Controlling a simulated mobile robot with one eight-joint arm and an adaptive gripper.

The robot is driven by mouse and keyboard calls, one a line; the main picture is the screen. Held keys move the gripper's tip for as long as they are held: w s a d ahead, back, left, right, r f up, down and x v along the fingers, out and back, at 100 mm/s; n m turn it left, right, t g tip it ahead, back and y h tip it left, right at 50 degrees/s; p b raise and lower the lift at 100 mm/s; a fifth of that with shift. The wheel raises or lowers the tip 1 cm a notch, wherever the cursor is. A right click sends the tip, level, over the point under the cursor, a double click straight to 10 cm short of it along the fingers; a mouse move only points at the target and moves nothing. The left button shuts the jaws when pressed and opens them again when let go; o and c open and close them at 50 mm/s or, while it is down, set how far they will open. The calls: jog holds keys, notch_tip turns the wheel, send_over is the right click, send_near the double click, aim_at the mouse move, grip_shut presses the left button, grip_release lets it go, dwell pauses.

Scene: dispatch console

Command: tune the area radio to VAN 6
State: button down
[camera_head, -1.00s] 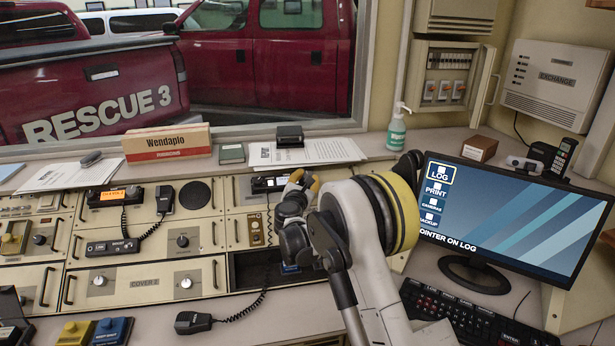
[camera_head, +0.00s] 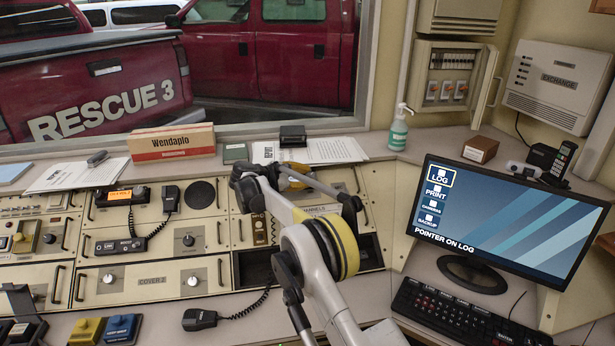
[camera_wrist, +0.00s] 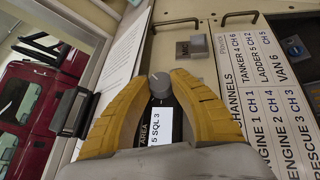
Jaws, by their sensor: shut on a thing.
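My gripper (camera_wrist: 164,76) is shut on the knob, a yellow finger on each side. In the head view my gripper (camera_head: 295,178) is at the back of the console, and my arm mostly hides the radio.
Papers (camera_head: 312,151) and a small black box (camera_head: 292,136) lie on the ledge just behind my gripper. A hand microphone (camera_head: 200,319) with a coiled cord lies in front. The monitor (camera_head: 510,215) and keyboard (camera_head: 465,310) stand to the right.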

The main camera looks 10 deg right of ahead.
jog(key=shift+d+f+m+g+b, duration=0.1)
jog(key=shift+d+m+g+b, duration=0.05)
jog(key=shift+m+g+b, duration=0.8)
jog(key=c, duration=1)
grip_release()
jog(key=shift+d, duration=0.1)
jog(key=shift+c, duration=0.2)
